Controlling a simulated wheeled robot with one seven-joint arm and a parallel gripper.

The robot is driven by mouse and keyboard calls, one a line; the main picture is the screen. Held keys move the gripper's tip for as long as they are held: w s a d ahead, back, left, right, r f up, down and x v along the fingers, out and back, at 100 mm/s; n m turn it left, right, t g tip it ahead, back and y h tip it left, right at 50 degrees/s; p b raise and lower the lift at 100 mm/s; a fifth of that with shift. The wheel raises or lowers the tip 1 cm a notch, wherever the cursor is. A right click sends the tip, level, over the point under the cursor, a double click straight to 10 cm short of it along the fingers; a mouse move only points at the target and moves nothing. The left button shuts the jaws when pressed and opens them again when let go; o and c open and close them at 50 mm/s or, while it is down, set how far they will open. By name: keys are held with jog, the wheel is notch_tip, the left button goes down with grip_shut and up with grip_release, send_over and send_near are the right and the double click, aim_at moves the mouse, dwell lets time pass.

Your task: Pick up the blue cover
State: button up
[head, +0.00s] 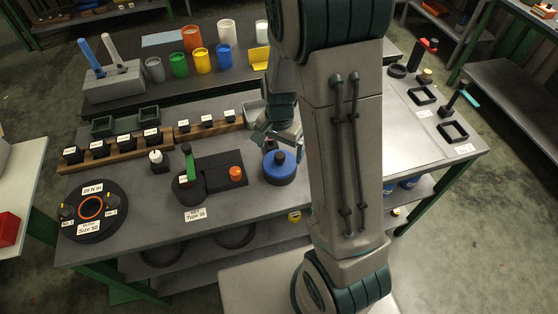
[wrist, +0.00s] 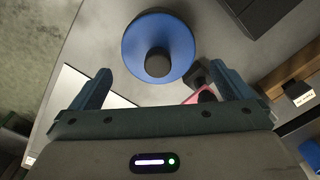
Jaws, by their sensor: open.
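The blue cover (head: 280,162) is a round blue disc with a dark knob on top. It sits on the grey table, just right of a black block. In the wrist view the blue cover (wrist: 142,45) lies at the top middle, beyond the fingertips, with its dark knob facing the camera. My gripper (wrist: 165,80) is open and empty, its two blue-grey fingers wide apart on either side below the cover. In the head view my gripper (head: 276,138) is just behind the cover, partly hidden by my arm. I cannot tell its exact height above the table.
A wooden rack (head: 210,128) with small black blocks lies behind. Coloured cups (head: 202,61) stand on the far table. A pink-red piece (wrist: 196,96) lies near one finger.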

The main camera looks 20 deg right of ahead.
aim_at(279, 155)
jog(key=shift+s+f+p, duration=0.15)
jog(key=shift+f+p, duration=0.15)
jog(key=shift+f, duration=1.8)
jog(key=c, duration=1)
jog(key=shift+o, duration=0.2)
jog(key=shift+r, duration=0.2)
